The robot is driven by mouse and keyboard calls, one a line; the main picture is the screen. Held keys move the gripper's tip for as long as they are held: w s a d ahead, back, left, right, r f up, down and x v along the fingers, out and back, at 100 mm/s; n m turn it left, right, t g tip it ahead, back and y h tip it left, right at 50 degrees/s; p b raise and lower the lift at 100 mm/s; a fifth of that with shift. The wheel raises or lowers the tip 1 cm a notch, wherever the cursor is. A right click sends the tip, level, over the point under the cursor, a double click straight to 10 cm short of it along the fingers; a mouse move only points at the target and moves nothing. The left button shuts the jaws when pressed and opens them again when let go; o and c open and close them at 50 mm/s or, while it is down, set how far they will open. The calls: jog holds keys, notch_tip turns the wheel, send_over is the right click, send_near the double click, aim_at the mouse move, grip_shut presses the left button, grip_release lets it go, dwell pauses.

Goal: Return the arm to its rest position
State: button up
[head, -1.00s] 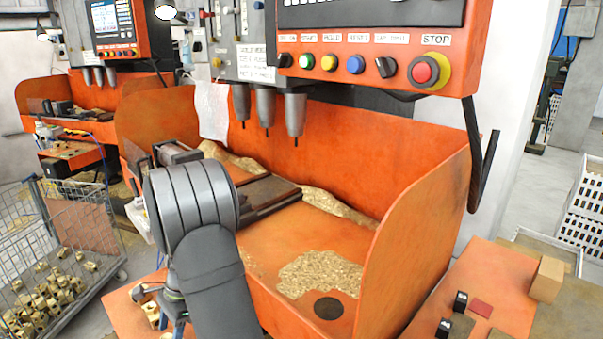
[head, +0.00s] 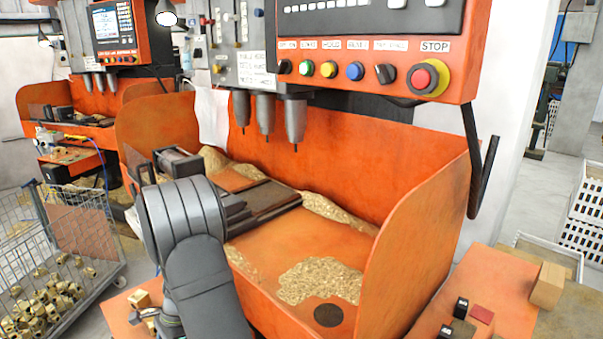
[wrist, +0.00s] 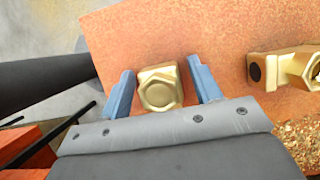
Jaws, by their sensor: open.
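My gripper (wrist: 161,66) shows in the wrist view with its two blue fingers spread apart. A brass fitting with a hexagonal face (wrist: 160,90) shows between the fingers, with a gap on either side. It lies on an orange surface (wrist: 200,35); how far the fingertips are above that surface I cannot tell. In the head view my arm stands in the lower left foreground and hides most of my gripper. A brass part (head: 140,299) sits on the orange surface just left of the arm.
Another brass fitting (wrist: 297,68) lies at the right in the wrist view. The orange drilling bay (head: 410,220) holds a dark fixture (head: 262,200) and brass chips (head: 318,281). A wire cart (head: 75,240) with brass parts stands left. The control panel (head: 372,50) overhangs the bay.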

notch_tip(320, 180, up, 4)
jog(key=shift+w+r, duration=0.1)
jog(key=shift+r, duration=0.05)
jog(key=w+d+r, duration=0.2)
jog(key=d+r, duration=0.5)
jog(key=d, duration=0.4)
notch_tip(320, 180, up, 13)
jog(key=h, duration=0.1)
jog(key=w+d+n+t+h, duration=0.2)
jog(key=w+d+n, duration=0.4)
jog(key=w+d, duration=0.4)
jog(key=d+h, duration=0.1)
jog(key=d, duration=0.2)
jog(key=shift+f+n, duration=0.3)
jog(key=shift+n, duration=0.1)
